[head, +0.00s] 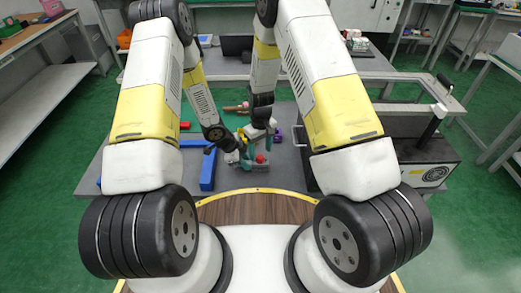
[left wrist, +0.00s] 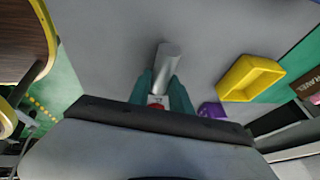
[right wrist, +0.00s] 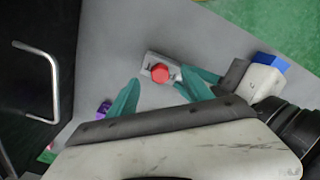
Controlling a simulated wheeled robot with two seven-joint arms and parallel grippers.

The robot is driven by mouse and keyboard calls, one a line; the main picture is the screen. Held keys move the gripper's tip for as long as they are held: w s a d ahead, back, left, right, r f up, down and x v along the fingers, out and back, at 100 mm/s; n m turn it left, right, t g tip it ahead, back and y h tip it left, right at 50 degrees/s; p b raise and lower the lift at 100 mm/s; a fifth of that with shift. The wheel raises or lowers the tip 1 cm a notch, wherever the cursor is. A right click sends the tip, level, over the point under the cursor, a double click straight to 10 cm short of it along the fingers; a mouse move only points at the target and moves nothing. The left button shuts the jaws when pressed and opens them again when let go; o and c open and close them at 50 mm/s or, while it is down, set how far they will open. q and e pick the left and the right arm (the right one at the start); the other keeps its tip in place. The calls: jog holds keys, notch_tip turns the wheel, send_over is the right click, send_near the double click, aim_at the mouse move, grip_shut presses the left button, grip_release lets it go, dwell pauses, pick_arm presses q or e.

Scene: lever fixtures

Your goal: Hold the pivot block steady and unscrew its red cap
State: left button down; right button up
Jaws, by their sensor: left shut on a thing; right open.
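The pivot block (right wrist: 148,62) is a small grey metal piece on the grey table, with a round red cap (right wrist: 161,73) on top. The cap also shows in the head view (head: 260,158). My left gripper (left wrist: 162,88) is shut on the block, teal fingers on either side; the block's grey body (left wrist: 168,57) sticks out beyond them and a bit of red shows between. My right gripper (right wrist: 160,80) is open over the block, its two teal fingers apart on either side of the red cap. Whether either finger touches the cap cannot be told.
A yellow tray (left wrist: 250,77) and a purple piece (left wrist: 211,110) lie near the block. Blue bars (head: 208,168) lie left of it in the head view. A black machine with a metal handle (right wrist: 50,85) stands at the right. Bare table surrounds the block.

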aim_at(260, 156)
jog(key=shift+f, duration=0.1)
jog(key=shift+f, duration=1.45)
jog(key=shift+a, duration=0.1)
grip_shut()
jog(key=n, duration=1.2)
jog(key=shift+w+n, duration=0.1)
jog(key=shift+n, duration=0.2)
jog(key=n, duration=0.5)
jog(key=shift+w+n, duration=0.1)
jog(key=shift+n, duration=0.3)
jog(key=n, duration=0.4)
jog(key=shift+r+n, duration=0.1)
jog(key=shift+n, duration=0.3)
